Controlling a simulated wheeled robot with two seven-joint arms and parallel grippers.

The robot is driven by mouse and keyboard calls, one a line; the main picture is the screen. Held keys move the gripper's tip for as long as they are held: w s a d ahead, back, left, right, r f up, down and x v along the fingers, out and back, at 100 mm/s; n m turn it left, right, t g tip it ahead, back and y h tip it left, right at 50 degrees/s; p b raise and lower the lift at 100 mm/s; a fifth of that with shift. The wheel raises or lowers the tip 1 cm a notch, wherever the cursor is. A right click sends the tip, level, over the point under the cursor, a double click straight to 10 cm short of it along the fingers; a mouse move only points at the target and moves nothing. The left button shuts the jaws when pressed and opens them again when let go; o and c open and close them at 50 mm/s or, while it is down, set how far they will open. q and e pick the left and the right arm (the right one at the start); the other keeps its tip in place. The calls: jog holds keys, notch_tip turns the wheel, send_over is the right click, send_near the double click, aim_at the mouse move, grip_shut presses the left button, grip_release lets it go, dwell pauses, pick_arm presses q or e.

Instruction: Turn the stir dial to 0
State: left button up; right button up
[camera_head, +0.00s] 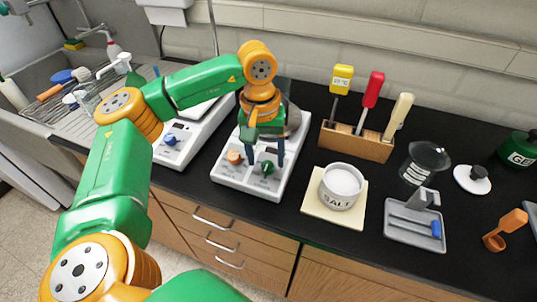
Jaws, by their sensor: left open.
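My left gripper (267,160) points down over this panel. I cannot tell whether a finger touches the dial. The gripper and wrist hide part of the device's top. My right gripper is out of view.
Left of it stands another white device with a blue dial (171,140). To the right are a wooden rack (357,144) with coloured-handled tools, a white salt jar (341,187) on a cream pad, and a grey tray (414,231). A sink is at far left.

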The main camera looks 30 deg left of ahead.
pick_arm(q)
jog(key=shift+f, duration=0.95)
jog(key=shift+w+f, duration=0.35)
jog(key=shift+w, duration=0.05)
jog(key=shift+s+r, duration=0.1)
jog(key=shift+s, duration=0.05)
grip_shut()
